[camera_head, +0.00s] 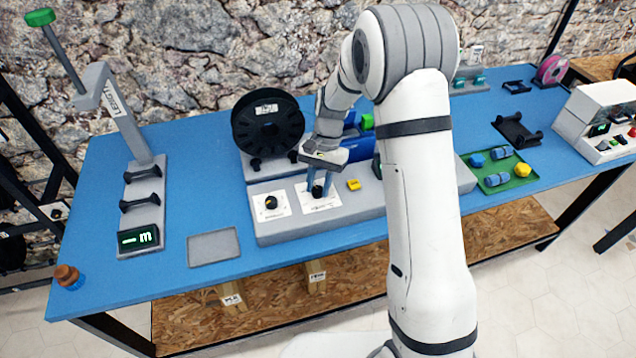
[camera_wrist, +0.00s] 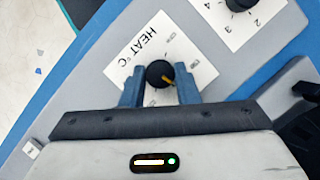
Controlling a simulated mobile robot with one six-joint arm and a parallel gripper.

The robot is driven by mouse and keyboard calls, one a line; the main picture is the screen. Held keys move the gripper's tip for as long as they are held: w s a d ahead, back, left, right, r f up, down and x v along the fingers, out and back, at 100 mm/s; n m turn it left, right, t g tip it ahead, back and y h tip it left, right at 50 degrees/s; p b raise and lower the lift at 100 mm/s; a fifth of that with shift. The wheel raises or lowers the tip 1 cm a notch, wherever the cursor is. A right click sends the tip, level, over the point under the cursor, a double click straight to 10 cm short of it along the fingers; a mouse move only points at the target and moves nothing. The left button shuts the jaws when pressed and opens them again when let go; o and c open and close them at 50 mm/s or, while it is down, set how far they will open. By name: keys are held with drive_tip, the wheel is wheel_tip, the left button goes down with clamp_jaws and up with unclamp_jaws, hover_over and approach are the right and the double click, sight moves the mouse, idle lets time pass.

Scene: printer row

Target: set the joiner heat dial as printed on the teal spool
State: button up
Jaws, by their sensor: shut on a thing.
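The heat dial (camera_wrist: 158,74) is a round dark knob with a yellow pointer mark, on a white plate printed "HEAT °C". My gripper (camera_wrist: 159,84) has its two blue fingers on either side of the knob, shut on it. The pointer mark faces right in the wrist view, and the small scale marks around it are too small to read. In the head view my gripper (camera_head: 318,188) reaches down to this plate on the grey joiner (camera_head: 290,228). I cannot make out a teal spool; part of the bench behind my arm is hidden.
A second dial (camera_head: 270,203) with numerals sits left of the heat dial, and a yellow button (camera_head: 354,184) sits right. A black spool (camera_head: 267,125) stands behind. A grey tray (camera_head: 213,247), a stand with a display (camera_head: 140,238) and a green tray (camera_head: 512,182) are on the blue bench.

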drive_tip(key=shift+d+m+t+y, duration=0.1)
drive_tip(key=shift+m+t+y, duration=0.25)
drive_tip(key=shift+m, duration=0.85)
drive_tip(key=o, duration=1)
drive_tip(key=shift+r, duration=0.1)
drive_tip(key=v, duration=0.7)
drive_tip(key=shift+w+d+r, duration=0.1)
drive_tip(key=shift+d+r, duration=0.05)
drive_tip(key=shift+r, duration=0.1)
